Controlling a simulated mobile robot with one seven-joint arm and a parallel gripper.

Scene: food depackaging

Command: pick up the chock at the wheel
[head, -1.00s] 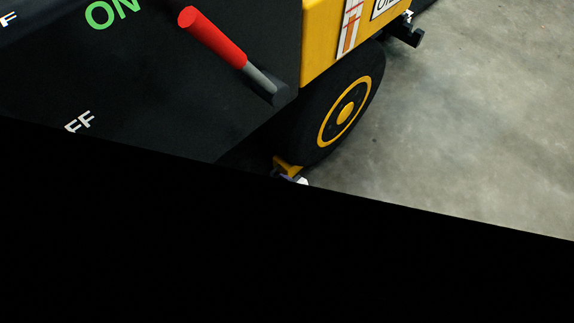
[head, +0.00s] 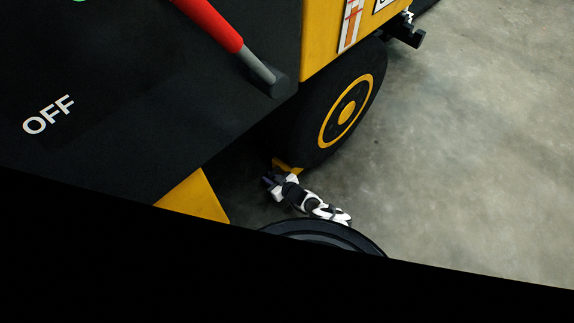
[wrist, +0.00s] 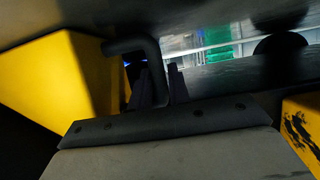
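The yellow chock (head: 287,166) lies at the foot of the black wheel (head: 318,130) in the head view, mostly hidden by the wheel and my gripper. My gripper (head: 268,180) is low beside it at the end of my white arm. In the wrist view, my gripper's two dark fingers (wrist: 162,86) stand close together on either side of a bent black bar (wrist: 148,60). The bar runs out from beside a large yellow block (wrist: 55,80), likely the chock with its handle. Whether the fingers press on the bar cannot be told.
The black vehicle body with a red lever (head: 208,22) and an OFF label stands over the left side. A yellow part (head: 195,197) shows low on the left. In the wrist view, another yellow surface with black marks (wrist: 302,128) is at right. Concrete floor (head: 480,150) is clear right of the wheel.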

